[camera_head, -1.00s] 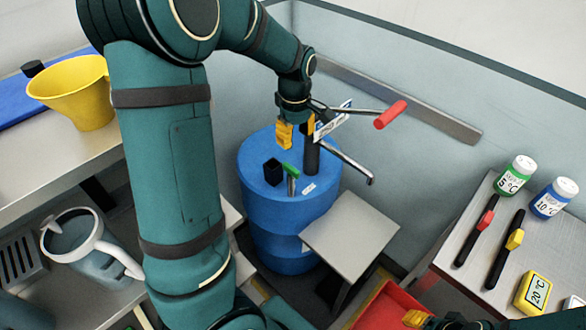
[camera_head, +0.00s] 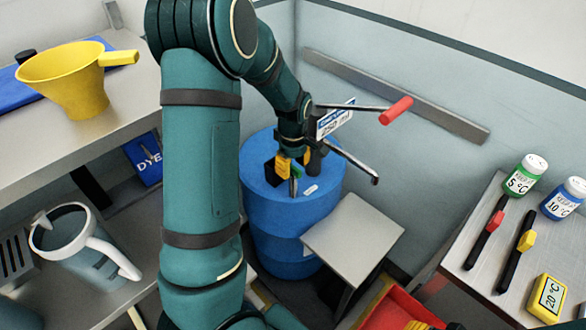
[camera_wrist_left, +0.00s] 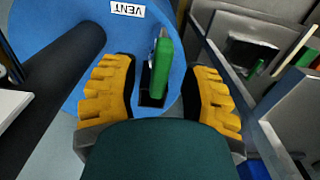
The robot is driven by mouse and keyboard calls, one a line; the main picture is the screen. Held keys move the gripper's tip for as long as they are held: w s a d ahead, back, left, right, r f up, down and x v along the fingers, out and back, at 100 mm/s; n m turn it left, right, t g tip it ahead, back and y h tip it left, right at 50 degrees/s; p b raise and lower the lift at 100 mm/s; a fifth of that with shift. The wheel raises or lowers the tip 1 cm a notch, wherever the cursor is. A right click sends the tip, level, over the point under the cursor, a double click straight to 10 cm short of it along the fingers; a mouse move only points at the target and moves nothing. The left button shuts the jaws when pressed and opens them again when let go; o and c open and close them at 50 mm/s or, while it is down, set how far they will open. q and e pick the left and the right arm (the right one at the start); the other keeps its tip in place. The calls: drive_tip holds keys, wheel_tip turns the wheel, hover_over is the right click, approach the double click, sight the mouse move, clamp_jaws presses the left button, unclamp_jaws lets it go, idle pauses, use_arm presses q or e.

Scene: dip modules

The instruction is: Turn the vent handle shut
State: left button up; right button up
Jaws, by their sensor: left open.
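The vent handle is a small lever with a green grip (camera_head: 297,173) on top of the blue drum (camera_head: 285,225). In the left wrist view the green grip (camera_wrist_left: 162,58) stands between the yellow fingers, beside a white VENT label (camera_wrist_left: 127,9). My left gripper (camera_head: 293,164) is low over the drum top and open, with a finger on each side of the handle. A gap shows at both sides of the grip in the wrist view. The gripper partly hides the handle in the head view. A yellow fingertip of my right gripper (camera_head: 418,325) shows at the bottom edge.
A dark post and a pump crank with a red grip (camera_head: 396,110) rise close beside my left gripper. A grey stand (camera_head: 352,232) is right of the drum. A yellow funnel (camera_head: 75,80) and a jug (camera_head: 85,255) are left. Bottles stand on the right table (camera_head: 480,270).

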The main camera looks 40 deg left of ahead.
use_arm(q)
drive_tip(key=shift+f, duration=0.35)
drive_tip(key=shift+c, duration=0.3)
clamp_jaws()
